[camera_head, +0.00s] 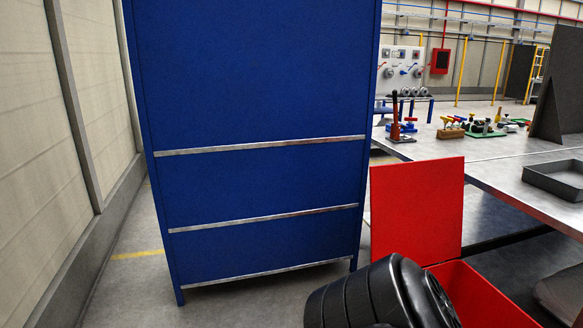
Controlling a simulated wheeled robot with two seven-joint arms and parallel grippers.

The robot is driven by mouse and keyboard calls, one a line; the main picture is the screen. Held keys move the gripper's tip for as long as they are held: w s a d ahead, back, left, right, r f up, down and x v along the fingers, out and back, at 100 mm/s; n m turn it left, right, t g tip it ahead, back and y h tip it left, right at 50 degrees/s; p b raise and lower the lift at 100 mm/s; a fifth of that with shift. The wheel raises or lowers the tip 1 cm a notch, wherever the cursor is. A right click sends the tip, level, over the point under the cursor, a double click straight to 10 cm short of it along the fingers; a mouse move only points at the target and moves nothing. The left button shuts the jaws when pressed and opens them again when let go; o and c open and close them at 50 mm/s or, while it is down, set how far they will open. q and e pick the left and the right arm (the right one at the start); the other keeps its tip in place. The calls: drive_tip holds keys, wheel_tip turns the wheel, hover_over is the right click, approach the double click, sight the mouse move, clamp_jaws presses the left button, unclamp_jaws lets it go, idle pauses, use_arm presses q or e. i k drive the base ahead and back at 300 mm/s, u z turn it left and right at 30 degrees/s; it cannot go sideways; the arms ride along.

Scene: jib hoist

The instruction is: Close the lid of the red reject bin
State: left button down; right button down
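The red reject bin (484,297) stands on the floor at the lower right, partly cut off by the bottom edge of the head view. Its flat red lid (417,212) stands open, upright at the bin's back edge. A black ribbed rounded part at the bottom centre covers the bin's left side; I cannot tell for sure what it is. The inside of the bin is mostly hidden. Neither of my grippers can be made out in this view.
A tall blue cabinet (255,110) with metal strips stands left of the bin. A grey workbench (500,180) runs close on the right, with a dark tray (560,176) and several small tools on it. Bare floor (235,302) lies in front of the cabinet.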

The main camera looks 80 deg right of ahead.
sight(417, 206)
drive_tip(key=z, duration=2.05)
drive_tip(key=i, duration=3.2)
drive_tip(key=z, duration=5.25)
